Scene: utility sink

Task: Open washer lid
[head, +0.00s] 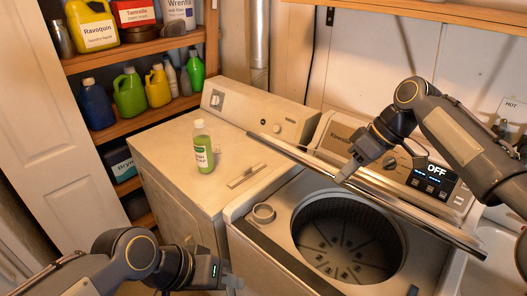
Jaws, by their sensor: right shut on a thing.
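The washer (240,209) stands at the right, with its round dark tub (345,240) exposed. Its lid (430,221) is raised and seen nearly edge-on as a long narrow strip slanting across the front of the control panel. My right gripper (346,174) reaches in from the right and is shut on the lid near the middle of its edge. The fingertips are small here. My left gripper (231,281) is low in front of the washer, apart from it. Its fingers are too small to tell open from shut.
A dryer (165,160) stands left of the washer, with a green bottle (203,147) on top. Shelves (135,45) with jugs and bottles are at the back left. The washer's panel (433,178) reads OFF. A wooden shelf (440,10) crosses the top right.

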